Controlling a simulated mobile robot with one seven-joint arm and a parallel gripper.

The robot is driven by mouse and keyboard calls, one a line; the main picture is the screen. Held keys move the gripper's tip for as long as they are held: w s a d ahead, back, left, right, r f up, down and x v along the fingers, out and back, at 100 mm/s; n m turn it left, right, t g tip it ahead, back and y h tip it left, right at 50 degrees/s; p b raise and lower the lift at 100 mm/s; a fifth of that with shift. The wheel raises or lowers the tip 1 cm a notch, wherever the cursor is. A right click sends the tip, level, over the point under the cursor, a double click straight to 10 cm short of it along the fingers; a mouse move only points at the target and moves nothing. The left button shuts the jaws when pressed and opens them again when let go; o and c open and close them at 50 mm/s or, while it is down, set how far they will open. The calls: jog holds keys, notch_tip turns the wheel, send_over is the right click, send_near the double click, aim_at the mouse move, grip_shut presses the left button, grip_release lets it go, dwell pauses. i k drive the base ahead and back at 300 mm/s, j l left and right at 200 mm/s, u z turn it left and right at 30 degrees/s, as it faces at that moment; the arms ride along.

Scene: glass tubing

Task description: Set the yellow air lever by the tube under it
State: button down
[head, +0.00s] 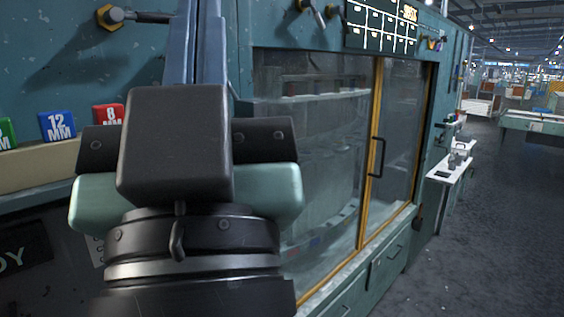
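A lever with a yellow six-sided base (108,17) and a grey handle pointing right is on the teal machine wall at the top left. Below it, a green block, a blue block marked 12 MM (57,126) and a red block marked 8 MM (108,115) stand on a beige ledge. I cannot make out a tube under the lever; my arm covers part of that area. My gripper (176,143) is seen from behind as a black and pale green body, right of and below the lever. Its fingertips cannot be made out, nor anything between them.
The teal machine has a glass window (315,160) and a yellow-framed glass door (395,140) with a dark handle. More levers (312,12) and a dark panel (383,22) sit above. A white side shelf (450,168) juts out at right. The floor (495,235) there is clear.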

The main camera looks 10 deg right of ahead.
aim_at(428, 36)
jog(key=i+l+z, duration=0.1)
jog(key=i+l, duration=0.4)
jog(key=l, duration=0.35)
jog(key=i+l, duration=0.55)
jog(key=l, duration=0.25)
jog(key=i+l+z, duration=0.15)
jog(key=i+l, duration=0.4)
jog(key=l, duration=0.2)
jog(key=i+l, duration=0.6)
jog(key=l, duration=0.15)
jog(key=z, duration=0.05)
